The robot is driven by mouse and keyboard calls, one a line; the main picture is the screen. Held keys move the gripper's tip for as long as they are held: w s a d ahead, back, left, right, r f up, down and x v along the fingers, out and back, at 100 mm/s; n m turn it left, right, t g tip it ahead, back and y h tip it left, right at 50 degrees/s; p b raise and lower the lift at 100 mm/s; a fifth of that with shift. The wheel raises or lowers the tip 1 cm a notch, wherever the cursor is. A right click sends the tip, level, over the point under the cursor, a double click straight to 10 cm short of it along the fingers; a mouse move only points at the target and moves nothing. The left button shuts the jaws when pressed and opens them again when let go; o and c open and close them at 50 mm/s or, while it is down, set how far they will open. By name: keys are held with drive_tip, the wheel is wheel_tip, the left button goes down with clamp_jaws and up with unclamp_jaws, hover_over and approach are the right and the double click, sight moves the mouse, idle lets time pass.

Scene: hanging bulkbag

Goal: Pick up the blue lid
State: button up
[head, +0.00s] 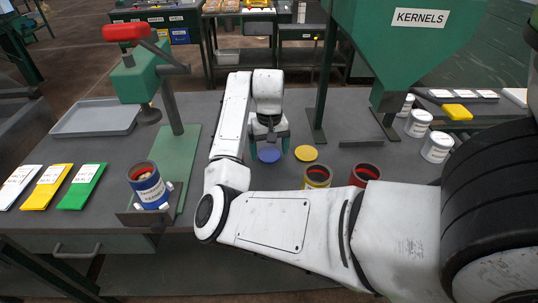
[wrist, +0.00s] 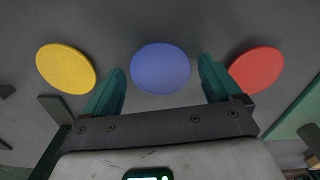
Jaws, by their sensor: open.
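The blue lid (head: 267,156) is a flat round disc lying on the grey bench in the head view. In the wrist view the blue lid (wrist: 160,70) lies between the two green fingertips of my gripper (wrist: 162,68). My gripper (head: 269,146) points down over the blue lid, open and empty. I cannot tell the exact height gap, and no contact with the lid shows.
A yellow lid (head: 306,153) lies right of the blue one. A red lid (wrist: 257,70) shows in the wrist view. A yellow can (head: 318,176), a red can (head: 365,174) and a blue can (head: 148,186) stand nearby. A green hopper (head: 395,45) stands behind right.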

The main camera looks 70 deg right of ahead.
drive_tip(key=shift+f, duration=0.45)
drive_tip(key=c, duration=0.9)
drive_tip(key=shift+r, duration=0.1)
